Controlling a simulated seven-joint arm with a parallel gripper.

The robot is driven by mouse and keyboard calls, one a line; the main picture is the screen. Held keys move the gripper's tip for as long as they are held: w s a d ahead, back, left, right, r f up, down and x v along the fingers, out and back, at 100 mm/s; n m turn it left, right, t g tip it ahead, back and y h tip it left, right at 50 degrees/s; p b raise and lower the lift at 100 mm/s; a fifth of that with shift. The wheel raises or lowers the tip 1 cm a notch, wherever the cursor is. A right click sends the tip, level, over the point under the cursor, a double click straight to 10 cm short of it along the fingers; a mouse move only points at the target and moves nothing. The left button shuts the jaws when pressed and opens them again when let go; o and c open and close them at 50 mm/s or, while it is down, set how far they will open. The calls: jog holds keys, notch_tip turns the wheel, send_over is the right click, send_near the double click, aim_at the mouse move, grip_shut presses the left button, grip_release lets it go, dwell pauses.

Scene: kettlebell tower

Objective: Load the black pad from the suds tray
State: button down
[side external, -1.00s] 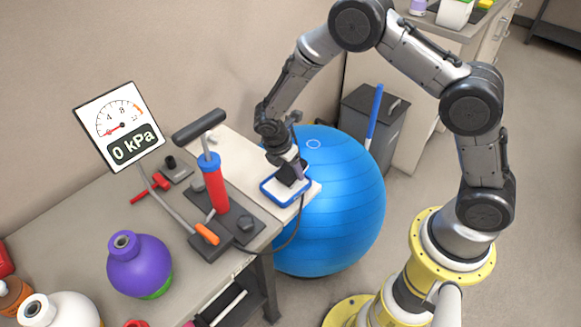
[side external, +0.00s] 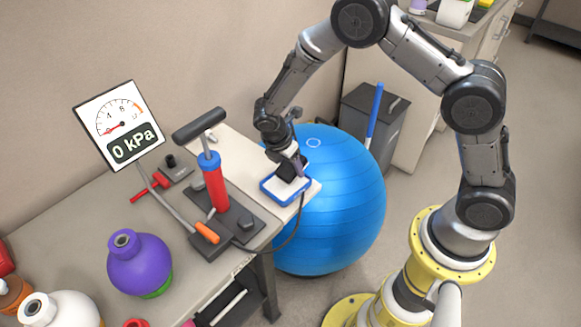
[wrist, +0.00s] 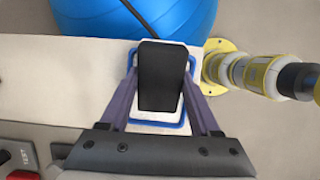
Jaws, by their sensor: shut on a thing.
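The black pad (wrist: 160,76) is between the two purple-grey fingers of my gripper (wrist: 161,66) in the wrist view, which are shut on it. The white suds tray (wrist: 160,126) with a blue rim lies behind and around the pad in that view. In the side view the tray (side external: 270,190) sits at the end of a pale board, and my gripper (side external: 294,168) points down over it. The dark pad (side external: 290,174) shows there at the fingertips, over the tray. I cannot tell whether the pad touches the tray floor.
A red and blue hand pump (side external: 215,186) stands on the bench left of the tray, with a gauge sign (side external: 119,126) reading 0 kPa.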

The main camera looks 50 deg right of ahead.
aim_at(290, 164)
jog(key=shift+r, duration=3.45)
jog(key=shift+d+y, duration=0.15)
jog(key=shift+y, duration=1.85)
